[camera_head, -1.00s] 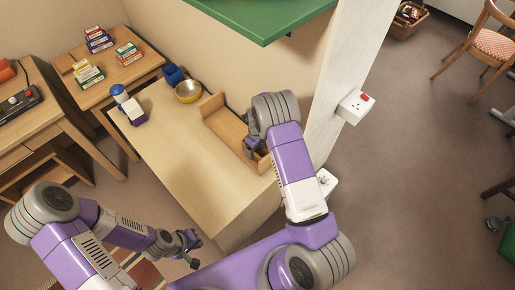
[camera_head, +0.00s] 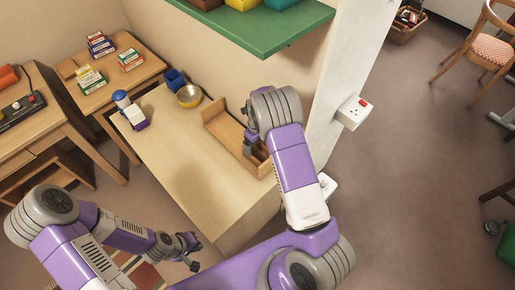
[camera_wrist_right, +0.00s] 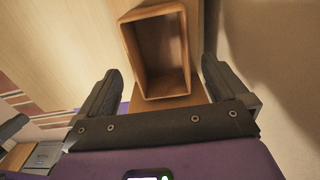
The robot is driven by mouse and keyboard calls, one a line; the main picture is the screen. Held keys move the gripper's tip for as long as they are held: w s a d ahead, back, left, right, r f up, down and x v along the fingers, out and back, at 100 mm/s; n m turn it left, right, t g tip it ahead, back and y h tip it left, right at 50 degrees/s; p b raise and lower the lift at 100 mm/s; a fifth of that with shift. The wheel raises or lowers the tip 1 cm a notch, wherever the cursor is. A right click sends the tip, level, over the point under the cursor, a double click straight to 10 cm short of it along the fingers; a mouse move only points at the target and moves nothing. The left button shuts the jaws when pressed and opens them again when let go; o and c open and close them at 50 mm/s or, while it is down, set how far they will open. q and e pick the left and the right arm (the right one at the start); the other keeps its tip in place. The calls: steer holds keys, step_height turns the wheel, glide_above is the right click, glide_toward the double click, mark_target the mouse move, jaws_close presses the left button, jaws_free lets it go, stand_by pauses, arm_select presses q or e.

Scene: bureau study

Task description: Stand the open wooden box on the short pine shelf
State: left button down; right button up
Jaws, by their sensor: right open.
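The short pine shelf (camera_head: 224,127) lies along the right side of the pale desk, with a raised end at its far left. The open wooden box (camera_head: 262,161) is at its near right end, partly hidden by my right gripper (camera_head: 250,146). In the right wrist view the box (camera_wrist_right: 160,60) shows its open, empty inside, ahead of and between the spread fingers of my right gripper (camera_wrist_right: 165,90). I see no finger closed on it. My left gripper (camera_head: 192,252) is empty, its fingers apart, in front of the desk's near left edge.
A brass bowl (camera_head: 189,96), a blue holder (camera_head: 174,78) and a blue-topped white item (camera_head: 131,110) stand at the desk's back. A green shelf (camera_head: 262,30) hangs above, and a white post (camera_head: 335,90) rises at the right. The desk's middle (camera_head: 180,150) is clear.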

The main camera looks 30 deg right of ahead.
step_height(320, 180, up, 4)
steer(key=shift+r+p, duration=0.25)
steer(key=shift+p, duration=0.15)
stand_by(0.3)
